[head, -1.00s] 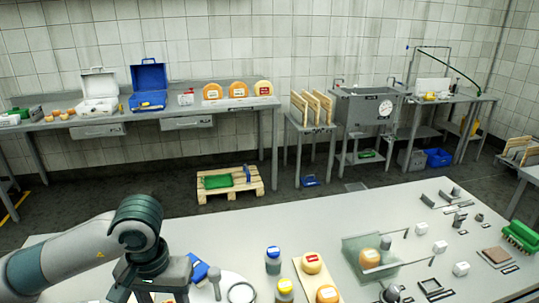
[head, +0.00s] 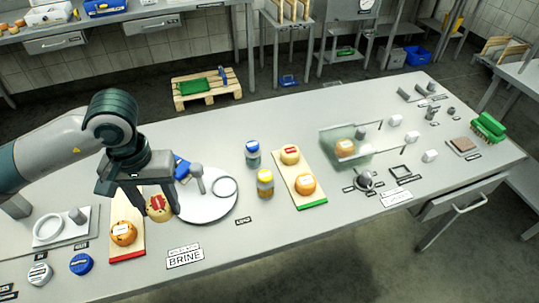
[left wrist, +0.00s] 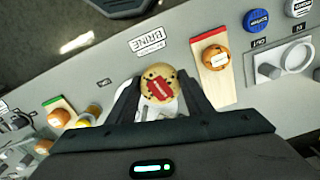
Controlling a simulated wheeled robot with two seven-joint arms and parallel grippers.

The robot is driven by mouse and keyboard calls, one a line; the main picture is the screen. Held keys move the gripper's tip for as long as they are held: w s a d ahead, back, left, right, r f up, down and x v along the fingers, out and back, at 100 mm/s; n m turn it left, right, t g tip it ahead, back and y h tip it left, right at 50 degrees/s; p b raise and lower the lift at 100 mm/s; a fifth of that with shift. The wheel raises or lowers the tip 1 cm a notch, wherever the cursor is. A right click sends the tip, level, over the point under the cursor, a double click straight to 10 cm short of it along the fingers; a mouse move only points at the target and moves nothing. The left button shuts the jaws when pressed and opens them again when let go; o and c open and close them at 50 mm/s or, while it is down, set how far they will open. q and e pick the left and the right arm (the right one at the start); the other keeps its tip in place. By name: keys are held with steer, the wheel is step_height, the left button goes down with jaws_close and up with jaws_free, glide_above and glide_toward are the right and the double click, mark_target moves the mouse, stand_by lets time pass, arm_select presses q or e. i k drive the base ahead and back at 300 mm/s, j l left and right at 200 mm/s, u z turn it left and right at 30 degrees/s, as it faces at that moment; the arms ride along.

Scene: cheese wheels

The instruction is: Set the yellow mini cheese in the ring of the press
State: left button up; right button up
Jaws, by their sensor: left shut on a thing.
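My left gripper (head: 155,207) is shut on a yellow mini cheese (head: 158,207) with a red label. In the left wrist view the cheese (left wrist: 158,86) sits between the fingertips. It appears between the red-edged board (head: 127,252) and the round white plate (head: 210,212); its height is hard to judge. A white ring (head: 48,228) lies on a pale rectangular base at the left, beside a grey knob (head: 77,215). Another ring (head: 224,187) lies on the round plate. I cannot tell for sure which belongs to the press. My right gripper is not in view.
An orange cheese (head: 123,233) sits on the red-edged board. Two cheeses lie on a green-edged board (head: 311,203), with two jars (head: 264,183) left of it. A grey knobbed post (head: 197,178) stands on the plate. Blue (head: 81,264) and white lids lie front left.

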mark_target(51, 228)
steer(key=i+l+z, duration=0.6)
steer(key=i, duration=0.2)
